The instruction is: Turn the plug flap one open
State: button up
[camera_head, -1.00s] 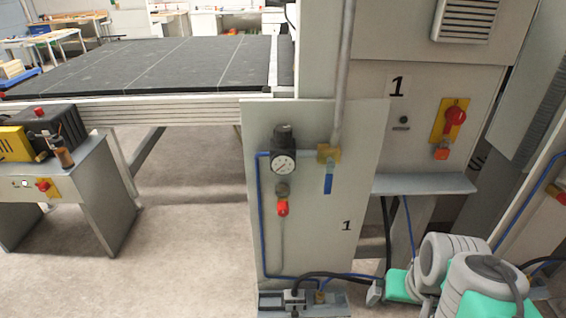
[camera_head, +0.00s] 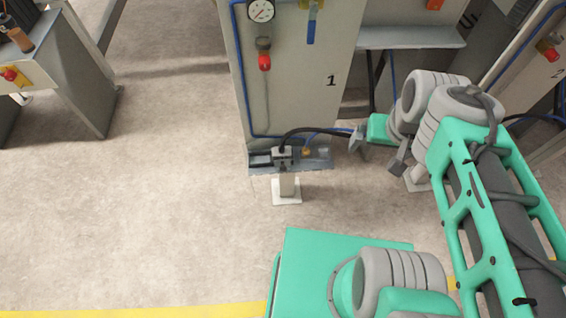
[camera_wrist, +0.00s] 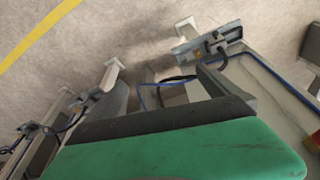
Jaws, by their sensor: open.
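Panel 1 (camera_head: 300,90) has a small grey ledge (camera_head: 318,160) at its foot, with a grey plug block (camera_head: 284,158) and a black cable into it. A dark slotted part (camera_head: 260,160) sits left of the block. I cannot make out whether a flap there is open or shut. My gripper (camera_head: 356,140) is open, right of the plug block and apart from it. In the wrist view my gripper (camera_wrist: 170,88) has its fingers spread and nothing between them. What appears to be the same plug ledge (camera_wrist: 210,42) lies beyond the right finger.
A white-footed post (camera_head: 287,190) stands just before the ledge. Black and blue hoses (camera_head: 305,131) run from it toward my gripper. Panel 2 (camera_head: 545,75) is at the right. A grey cabinet (camera_head: 70,70) stands left. The floor between is clear, with a yellow line (camera_head: 130,314) in front.

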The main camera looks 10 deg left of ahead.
aim_at(283, 167)
jog(key=z, duration=0.7)
jog(key=k, duration=1.05)
jog(key=u, duration=1.7)
jog(key=i, duration=1)
